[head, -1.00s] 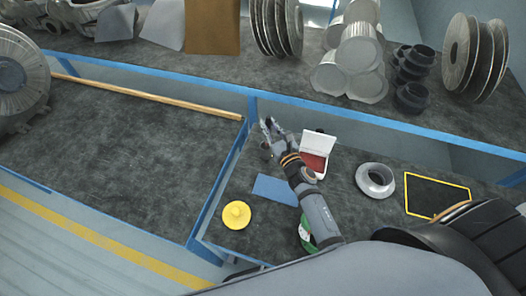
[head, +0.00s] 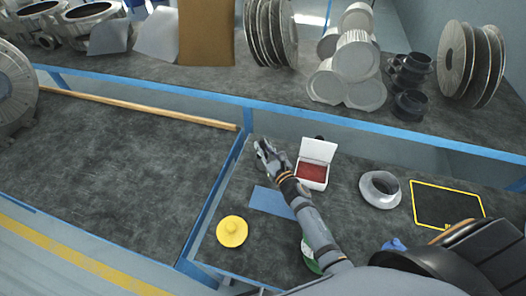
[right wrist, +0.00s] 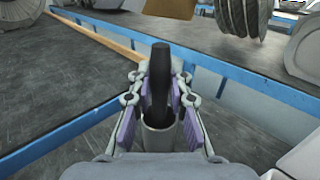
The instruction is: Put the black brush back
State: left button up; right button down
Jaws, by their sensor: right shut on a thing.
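My right gripper (head: 262,150) is over the left back part of the right-hand bench section, shut on the black brush. In the right wrist view the brush (right wrist: 160,78) shows as a dark upright handle between the purple-padded fingers (right wrist: 158,110). Its lower end meets a grey metal cylinder (right wrist: 158,137) with a round rim; I cannot tell whether it stands inside it or just in front. In the head view the brush is too small and covered to make out. My left gripper is not in view.
An open white box (head: 314,165) with a red inside stands right of my gripper. A blue sheet (head: 270,201), a yellow lidded disc (head: 232,232), a grey flanged ring (head: 379,190) and a yellow-outlined black mat (head: 440,203) lie around. A blue rail (head: 330,116) runs behind.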

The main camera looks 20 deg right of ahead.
jog(key=shift+w+f, duration=0.1)
jog(key=shift+f, duration=0.05)
jog(key=shift+f, duration=0.2)
jog(key=c, duration=1.3)
grip_release()
jog(key=shift+r, duration=0.1)
